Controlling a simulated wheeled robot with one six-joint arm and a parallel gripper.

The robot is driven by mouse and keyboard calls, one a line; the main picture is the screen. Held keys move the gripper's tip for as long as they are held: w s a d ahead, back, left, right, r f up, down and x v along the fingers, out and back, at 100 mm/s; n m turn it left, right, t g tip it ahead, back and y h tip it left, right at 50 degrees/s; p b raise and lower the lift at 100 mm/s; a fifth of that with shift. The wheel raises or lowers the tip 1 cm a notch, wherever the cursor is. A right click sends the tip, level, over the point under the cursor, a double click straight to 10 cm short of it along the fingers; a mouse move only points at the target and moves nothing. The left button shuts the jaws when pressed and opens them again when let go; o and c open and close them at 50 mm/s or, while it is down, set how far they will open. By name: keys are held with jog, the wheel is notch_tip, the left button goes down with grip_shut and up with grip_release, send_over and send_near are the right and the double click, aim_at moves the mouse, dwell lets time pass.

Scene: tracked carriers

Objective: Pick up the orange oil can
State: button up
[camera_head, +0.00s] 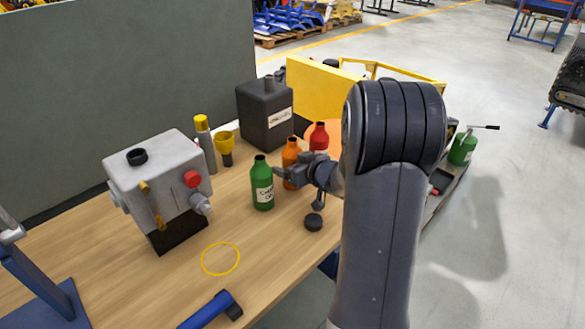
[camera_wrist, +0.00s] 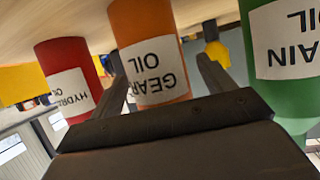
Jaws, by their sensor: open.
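The orange oil can (camera_head: 291,152) stands on the wooden bench between a green can (camera_head: 262,187) and a red can (camera_head: 319,137). In the wrist view, which is upside down, the orange can (camera_wrist: 150,45) reads "GEAR OIL". The red can (camera_wrist: 68,65) reads "HYDR..." and the green can (camera_wrist: 285,60) reads "...AIN OIL". My gripper (camera_head: 284,176) is open at the orange can and hides its lower part in the head view. In the wrist view, my gripper's fingers (camera_wrist: 165,78) lie one on each side of the orange can; I cannot tell whether they touch it.
A dark container (camera_head: 264,118), a yellow funnel (camera_head: 225,147) and a grey bottle with a yellow cap (camera_head: 205,145) stand behind. A grey machine housing (camera_head: 150,172) is at left.

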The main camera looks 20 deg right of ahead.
aim_at(292, 139)
jog(key=shift+c, duration=0.4)
jog(key=c, duration=1.2)
jog(key=shift+o, duration=0.2)
notch_tip(292, 139, up, 10)
jog(key=p, duration=0.4)
